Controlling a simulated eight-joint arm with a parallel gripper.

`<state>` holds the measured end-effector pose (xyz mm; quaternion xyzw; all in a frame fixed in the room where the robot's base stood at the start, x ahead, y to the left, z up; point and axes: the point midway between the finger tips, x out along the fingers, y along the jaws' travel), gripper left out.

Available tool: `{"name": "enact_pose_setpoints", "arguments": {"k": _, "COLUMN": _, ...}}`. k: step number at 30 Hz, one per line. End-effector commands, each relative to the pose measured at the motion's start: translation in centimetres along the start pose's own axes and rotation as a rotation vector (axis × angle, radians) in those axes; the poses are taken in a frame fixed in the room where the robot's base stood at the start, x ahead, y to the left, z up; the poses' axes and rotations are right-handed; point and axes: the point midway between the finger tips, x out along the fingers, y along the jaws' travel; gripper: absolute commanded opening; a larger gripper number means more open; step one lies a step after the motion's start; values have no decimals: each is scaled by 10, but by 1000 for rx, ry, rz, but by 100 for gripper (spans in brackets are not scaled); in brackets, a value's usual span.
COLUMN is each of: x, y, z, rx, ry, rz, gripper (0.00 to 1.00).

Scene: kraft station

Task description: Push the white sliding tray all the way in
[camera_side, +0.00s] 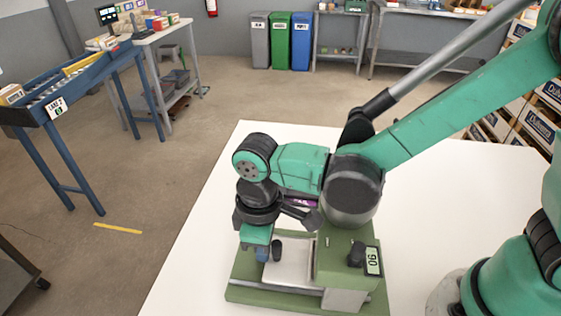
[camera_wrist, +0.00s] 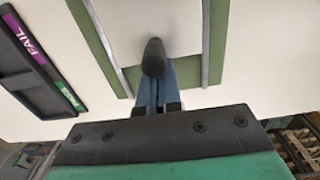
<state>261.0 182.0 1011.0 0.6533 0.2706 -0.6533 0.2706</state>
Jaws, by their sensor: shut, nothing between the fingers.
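The white sliding tray (camera_side: 291,266) sits between metal rails on a green base, its inner end at the green housing (camera_side: 340,248). A black upright handle (camera_side: 277,249) stands on its outer end. In the wrist view the tray (camera_wrist: 180,25) runs away from me, with the handle (camera_wrist: 153,58) near its close end. My gripper (camera_side: 262,254) points down on the outer side of the handle, its blue fingers closed together and empty. In the wrist view the gripper (camera_wrist: 163,84) is right behind the handle; I cannot tell whether they touch.
The housing carries a black knob (camera_side: 357,253) and a numbered label (camera_side: 373,261). A black tray with FAIL and PASS labels (camera_wrist: 38,65) lies left of the base in the wrist view. The white table (camera_side: 190,285) is bare at the left and front.

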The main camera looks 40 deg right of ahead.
Motion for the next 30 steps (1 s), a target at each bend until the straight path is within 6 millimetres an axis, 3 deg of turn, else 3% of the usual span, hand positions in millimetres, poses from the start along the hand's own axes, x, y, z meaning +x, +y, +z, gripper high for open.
{"name": "enact_pose_setpoints", "arguments": {"k": 16, "x": -2, "y": 0, "z": -8, "rx": 0, "ry": 0, "rz": 0, "gripper": 0}}
{"name": "enact_pose_setpoints", "arguments": {"k": 30, "x": -42, "y": 0, "z": -8, "rx": 0, "ry": 0, "rz": 0, "gripper": 0}}
